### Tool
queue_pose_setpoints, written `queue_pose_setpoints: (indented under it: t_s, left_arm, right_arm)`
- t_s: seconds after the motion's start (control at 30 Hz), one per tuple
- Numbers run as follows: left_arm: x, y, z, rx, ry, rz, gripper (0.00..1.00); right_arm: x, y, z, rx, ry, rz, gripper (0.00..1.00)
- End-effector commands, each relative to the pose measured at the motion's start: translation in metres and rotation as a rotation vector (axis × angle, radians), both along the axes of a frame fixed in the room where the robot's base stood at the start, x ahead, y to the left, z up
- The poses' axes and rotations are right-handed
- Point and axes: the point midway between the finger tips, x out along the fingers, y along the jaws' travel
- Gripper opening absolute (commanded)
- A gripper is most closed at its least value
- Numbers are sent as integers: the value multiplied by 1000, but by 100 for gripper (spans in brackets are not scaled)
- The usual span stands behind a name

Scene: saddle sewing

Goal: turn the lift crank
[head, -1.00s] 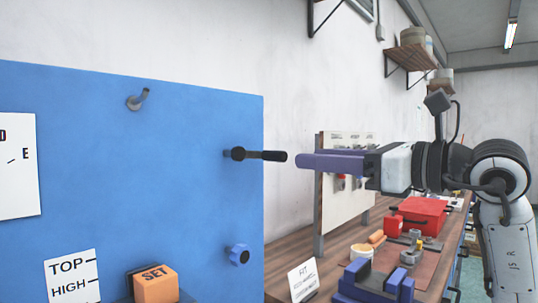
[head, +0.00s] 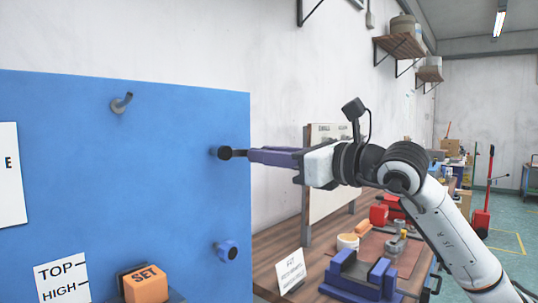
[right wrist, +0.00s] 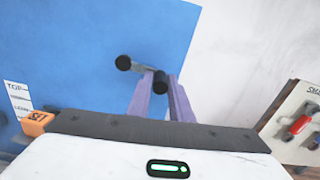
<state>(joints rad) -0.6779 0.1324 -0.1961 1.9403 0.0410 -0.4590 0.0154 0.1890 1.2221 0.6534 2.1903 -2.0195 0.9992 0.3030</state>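The lift crank (head: 230,153) is a dark hub on the blue panel with a black handle sticking out toward the right. My right gripper (head: 255,156) reaches it from the right, its purple fingers over the handle and hiding most of it. In the right wrist view, the handle's black end (right wrist: 160,83) lies between the two fingers of my right gripper (right wrist: 161,80), with little gap beside it. I cannot tell whether they press on it. The crank's other round black end (right wrist: 123,62) shows left of the fingers. My left gripper is not in view.
The blue panel (head: 150,190) also carries a grey hook (head: 121,103), a blue knob (head: 226,251) and an orange SET block (head: 145,283). A wooden bench (head: 270,270) to the right holds a blue vise (head: 352,276), a sign card and small tools.

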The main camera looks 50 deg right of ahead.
Motion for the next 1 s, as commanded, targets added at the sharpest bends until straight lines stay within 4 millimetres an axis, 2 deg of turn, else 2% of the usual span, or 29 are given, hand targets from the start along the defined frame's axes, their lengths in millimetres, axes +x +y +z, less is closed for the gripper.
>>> queue_pose_setpoints:
  t_s: [0.03,0.1,0.57,0.77,1.0]
  left_arm:
    - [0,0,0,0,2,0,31]
    - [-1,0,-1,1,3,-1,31]
    - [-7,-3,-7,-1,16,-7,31]
    - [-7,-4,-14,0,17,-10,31]
    - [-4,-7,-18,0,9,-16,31]
  right_arm:
    - [0,0,0,0,0,0,10]
    - [0,0,0,0,0,0,0]
    - [0,0,2,-47,-4,0,0]
    - [-1,-1,10,-163,-15,-2,0]
    - [-1,1,24,-377,-32,-4,0]
